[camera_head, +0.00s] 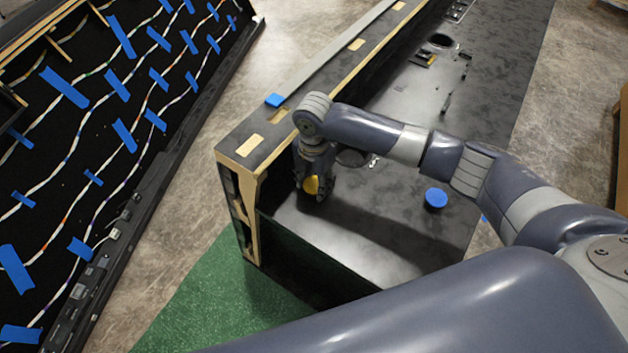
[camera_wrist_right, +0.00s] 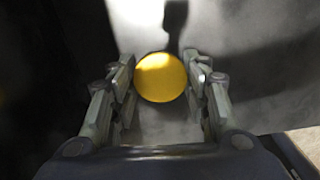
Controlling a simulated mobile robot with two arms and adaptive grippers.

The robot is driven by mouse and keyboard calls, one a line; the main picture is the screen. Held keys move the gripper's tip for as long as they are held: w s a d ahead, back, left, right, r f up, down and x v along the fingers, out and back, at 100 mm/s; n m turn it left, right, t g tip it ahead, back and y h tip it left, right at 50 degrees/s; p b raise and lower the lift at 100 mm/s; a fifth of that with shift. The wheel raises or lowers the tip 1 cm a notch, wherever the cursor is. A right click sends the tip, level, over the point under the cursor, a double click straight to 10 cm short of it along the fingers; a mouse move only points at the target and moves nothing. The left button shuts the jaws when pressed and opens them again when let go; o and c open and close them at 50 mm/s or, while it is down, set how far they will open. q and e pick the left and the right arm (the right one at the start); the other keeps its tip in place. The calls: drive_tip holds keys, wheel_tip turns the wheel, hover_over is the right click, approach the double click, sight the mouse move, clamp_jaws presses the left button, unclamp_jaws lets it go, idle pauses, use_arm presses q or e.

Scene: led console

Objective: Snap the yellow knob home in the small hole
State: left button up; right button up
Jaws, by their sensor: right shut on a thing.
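The yellow knob (camera_head: 311,185) is a round, flat-faced disc, held between the fingers of my right gripper (camera_head: 315,190) low over the console's black panel, near its left end. In the right wrist view the knob (camera_wrist_right: 161,77) sits between both fingertips of my right gripper (camera_wrist_right: 160,80), which are shut on its sides. The small hole cannot be made out; the knob and gripper may cover it. Whether the knob touches the panel I cannot tell. My left gripper is not in view.
The black console (camera_head: 382,207) has a raised wooden-edged rim (camera_head: 252,143) beside my right gripper. A blue round knob (camera_head: 436,197) sits on the panel to the right. A dark round opening (camera_head: 441,41) is at the far end. A wired board with blue tape (camera_head: 64,87) stands left.

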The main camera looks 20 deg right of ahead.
drive_tip(key=shift+f, duration=0.1)
drive_tip(key=o, duration=1.2)
drive_tip(key=shift+w+r, duration=0.1)
drive_tip(key=shift+r, duration=3.95)
drive_tip(key=shift+r, duration=0.15)
